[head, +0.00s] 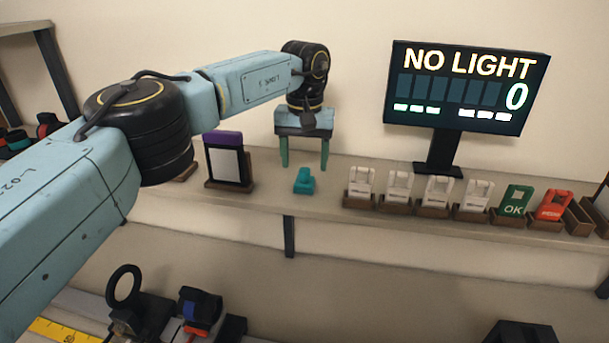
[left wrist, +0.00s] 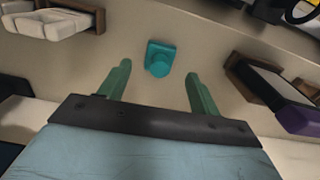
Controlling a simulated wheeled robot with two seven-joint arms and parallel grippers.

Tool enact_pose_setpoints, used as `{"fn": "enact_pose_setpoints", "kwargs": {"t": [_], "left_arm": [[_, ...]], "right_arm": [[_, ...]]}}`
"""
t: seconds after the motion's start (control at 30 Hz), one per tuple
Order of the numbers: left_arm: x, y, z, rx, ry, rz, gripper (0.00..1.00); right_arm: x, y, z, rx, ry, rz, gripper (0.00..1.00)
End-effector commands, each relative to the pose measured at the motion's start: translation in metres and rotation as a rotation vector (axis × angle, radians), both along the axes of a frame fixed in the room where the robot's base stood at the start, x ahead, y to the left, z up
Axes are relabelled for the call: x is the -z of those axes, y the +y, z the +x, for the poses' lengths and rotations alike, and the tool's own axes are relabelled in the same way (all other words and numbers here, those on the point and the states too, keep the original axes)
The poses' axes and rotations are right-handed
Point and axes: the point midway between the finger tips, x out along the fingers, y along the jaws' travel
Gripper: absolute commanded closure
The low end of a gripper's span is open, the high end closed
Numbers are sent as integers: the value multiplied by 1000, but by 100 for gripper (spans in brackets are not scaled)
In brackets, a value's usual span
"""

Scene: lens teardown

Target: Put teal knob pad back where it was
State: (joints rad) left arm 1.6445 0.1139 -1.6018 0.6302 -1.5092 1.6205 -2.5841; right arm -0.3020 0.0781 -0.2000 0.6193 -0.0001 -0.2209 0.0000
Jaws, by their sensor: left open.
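The teal knob pad (head: 304,181) is a small block with a raised round knob, lying on the wall shelf. In the left wrist view the pad (left wrist: 160,58) lies just past my fingertips, in line with the gap between them. My left gripper (head: 304,164) is above and behind the pad in the head view, its two green fingers pointing down and apart. It also shows in the left wrist view (left wrist: 157,76), open and empty. My right gripper is not in view.
On the shelf (head: 250,208), a purple-topped framed panel (head: 227,163) stands left of the pad. White cards (head: 398,187) in wooden holders, a green OK card (head: 515,200) and a red card (head: 555,204) stand to the right. A NO LIGHT display (head: 466,88) rises behind. Dark fixtures (head: 140,310) sit below.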

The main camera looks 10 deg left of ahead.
Motion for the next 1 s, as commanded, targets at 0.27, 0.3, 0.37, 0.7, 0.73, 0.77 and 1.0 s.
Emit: {"fn": "enact_pose_setpoints", "kwargs": {"t": [0.27, 0.3, 0.37, 0.7, 0.73, 0.77, 1.0], "left_arm": [[-57, -1, 0, -1, -2, -1, 37], [-62, -1, 0, 0, -2, -1, 37], [-68, -1, 0, -1, -1, -1, 37], [-75, 0, 0, 1, 1, 0, 37], [-75, 0, 0, 1, 1, 0, 37], [-75, 0, 0, 1, 1, 0, 37], [-74, 0, 0, 1, 1, 0, 37]], "right_arm": [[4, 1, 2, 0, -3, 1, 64], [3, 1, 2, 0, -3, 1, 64], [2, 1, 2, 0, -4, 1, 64], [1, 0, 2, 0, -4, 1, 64], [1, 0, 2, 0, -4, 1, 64], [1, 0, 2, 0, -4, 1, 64], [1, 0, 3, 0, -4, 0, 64]]}}
